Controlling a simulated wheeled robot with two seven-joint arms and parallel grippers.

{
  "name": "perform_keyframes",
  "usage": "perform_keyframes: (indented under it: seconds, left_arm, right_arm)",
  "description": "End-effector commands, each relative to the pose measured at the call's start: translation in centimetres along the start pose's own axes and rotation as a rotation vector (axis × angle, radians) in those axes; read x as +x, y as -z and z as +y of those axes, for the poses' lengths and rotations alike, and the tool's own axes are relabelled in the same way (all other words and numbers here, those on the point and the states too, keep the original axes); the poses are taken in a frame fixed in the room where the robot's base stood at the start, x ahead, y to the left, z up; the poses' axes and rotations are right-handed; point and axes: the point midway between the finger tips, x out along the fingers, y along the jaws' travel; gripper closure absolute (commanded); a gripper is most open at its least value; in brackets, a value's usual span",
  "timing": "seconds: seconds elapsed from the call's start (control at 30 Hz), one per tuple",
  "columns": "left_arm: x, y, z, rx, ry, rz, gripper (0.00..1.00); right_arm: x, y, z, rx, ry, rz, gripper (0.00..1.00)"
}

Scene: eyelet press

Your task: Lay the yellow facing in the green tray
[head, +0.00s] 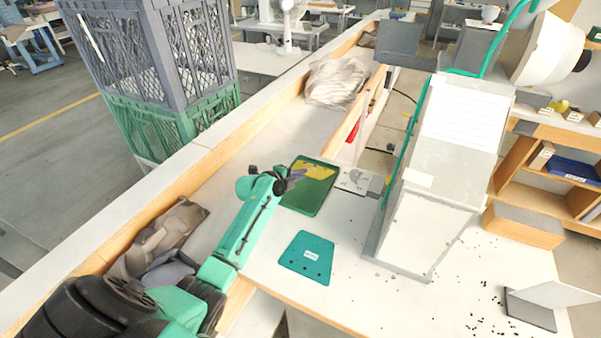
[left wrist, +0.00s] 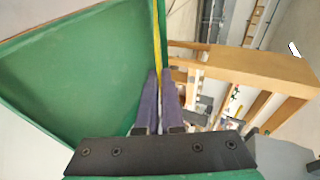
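The yellow facing (head: 319,171) shows over the far part of the green tray (head: 308,199) in the head view. My left gripper (head: 296,175) reaches in from the left at the tray's far-left side. In the left wrist view the facing (left wrist: 157,45) is seen edge-on as a thin yellow strip between the two purple fingers (left wrist: 158,100), which are closed on it. The green tray (left wrist: 80,70) fills the left of that view. I cannot tell whether the facing touches the tray floor. My right gripper is in neither view.
A small plate with a grey fixture (head: 356,180) sits right of the tray, beside the big white press (head: 430,190). A teal plate with holes (head: 308,258) lies nearer. A wooden rail (head: 190,168) runs along the left; dark bits (head: 485,300) are scattered at front right.

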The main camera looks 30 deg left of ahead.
Motion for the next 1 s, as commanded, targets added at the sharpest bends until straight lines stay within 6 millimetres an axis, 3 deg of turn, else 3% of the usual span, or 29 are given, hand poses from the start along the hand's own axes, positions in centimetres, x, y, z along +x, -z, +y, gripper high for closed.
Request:
perform_keyframes:
  seconds: [0.2, 0.27, 0.3, 0.33, 0.63, 1.0]
  left_arm:
    - [0.0, 0.0, 0.0, 0.000, 0.001, 0.000, 1.00]
    - [0.0, 0.0, 0.0, 0.000, 0.001, 0.000, 0.81]
    - [0.0, 0.0, -0.1, 0.000, 0.001, 0.000, 0.66]
    - [0.0, 0.0, 0.0, 0.000, 0.001, 0.000, 0.61]
    - [-0.1, 0.0, -0.1, 0.000, 0.000, 0.000, 0.61]
    - [-3.7, 0.8, -0.3, 0.001, -0.002, 0.000, 0.61]
  right_arm:
    - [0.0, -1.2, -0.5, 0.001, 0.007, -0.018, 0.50]
    - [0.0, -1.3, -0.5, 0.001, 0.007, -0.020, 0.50]
    - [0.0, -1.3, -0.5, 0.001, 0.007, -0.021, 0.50]
    - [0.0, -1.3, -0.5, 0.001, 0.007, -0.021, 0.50]
    - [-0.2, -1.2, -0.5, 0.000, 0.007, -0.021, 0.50]
    - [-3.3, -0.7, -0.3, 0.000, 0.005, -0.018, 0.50]
